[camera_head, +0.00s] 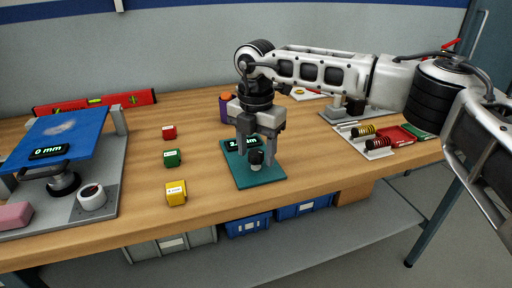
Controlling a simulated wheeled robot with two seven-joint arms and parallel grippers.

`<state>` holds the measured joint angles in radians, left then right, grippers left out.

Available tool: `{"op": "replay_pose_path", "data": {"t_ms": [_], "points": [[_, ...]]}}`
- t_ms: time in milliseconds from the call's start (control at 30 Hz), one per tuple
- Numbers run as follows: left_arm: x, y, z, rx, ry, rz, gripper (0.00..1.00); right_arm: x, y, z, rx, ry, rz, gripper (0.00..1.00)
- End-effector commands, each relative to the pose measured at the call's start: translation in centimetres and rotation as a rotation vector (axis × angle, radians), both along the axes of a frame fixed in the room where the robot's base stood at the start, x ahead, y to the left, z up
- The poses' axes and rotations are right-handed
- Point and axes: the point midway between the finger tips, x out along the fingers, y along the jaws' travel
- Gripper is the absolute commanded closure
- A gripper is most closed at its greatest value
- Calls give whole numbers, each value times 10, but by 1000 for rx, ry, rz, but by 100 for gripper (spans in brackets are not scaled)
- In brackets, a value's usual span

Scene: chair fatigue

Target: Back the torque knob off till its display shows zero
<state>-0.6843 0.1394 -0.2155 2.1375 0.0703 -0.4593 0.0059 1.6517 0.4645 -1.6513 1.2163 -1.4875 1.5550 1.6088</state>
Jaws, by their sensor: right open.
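The torque knob (256,157) is a small dark knob with a pale base on a teal plate (260,180) near the middle of the bench. Its black display (235,145) stands behind it, partly covered by my gripper; the digits begin with what looks like a 2, the rest hidden. My right gripper (257,160) points down over the plate, with its fingers apart around or just in front of the knob. I cannot tell whether they touch it. My left gripper is not in view.
Red (169,132), green (172,158) and yellow (176,193) blocks stand left of the plate. A blue seat panel rig (60,140) with a "0 mm" display is at far left. A purple container (226,104) is behind my gripper. Springs (378,143) lie at right. The bench front is clear.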

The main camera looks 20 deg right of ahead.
Motion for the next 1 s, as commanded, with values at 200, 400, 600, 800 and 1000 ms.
{"op": "replay_pose_path", "data": {"t_ms": [200,400,600,800,1000], "points": [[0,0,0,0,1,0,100,0,0,0,0,0,0,63],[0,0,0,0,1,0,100,0,0,0,0,0,0,91],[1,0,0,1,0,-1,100,0,0,1,0,0,20,91],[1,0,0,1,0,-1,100,0,0,1,1,-2,100,91],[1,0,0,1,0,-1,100,0,0,1,2,0,253,91]]}}
